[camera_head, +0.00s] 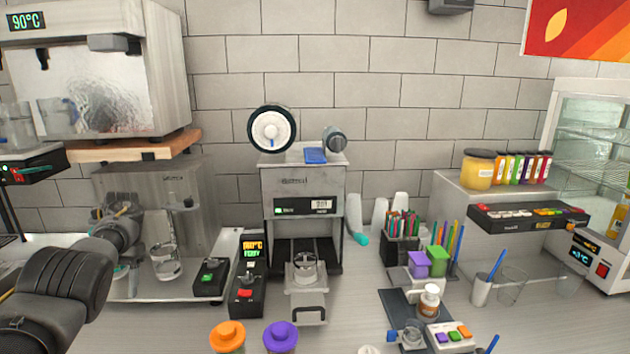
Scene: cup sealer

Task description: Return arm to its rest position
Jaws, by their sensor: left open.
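My left arm comes in from the lower left, and its gripper (112,216) is open in front of the grey dispenser (180,190). The fingers are small and partly hidden by the wrist, and I see nothing held between them. The cup sealer (302,190) stands apart, to the right of the gripper, against the wall. Its sliding tray (307,312) sticks out at the front. My right gripper is not in view.
A glass beaker (165,262) stands on the dispenser's base, close to my left wrist. A black control box (246,285) stands beside the sealer. Orange (228,333) and purple (280,335) lids are at the front edge. Bottles and straws crowd the right side.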

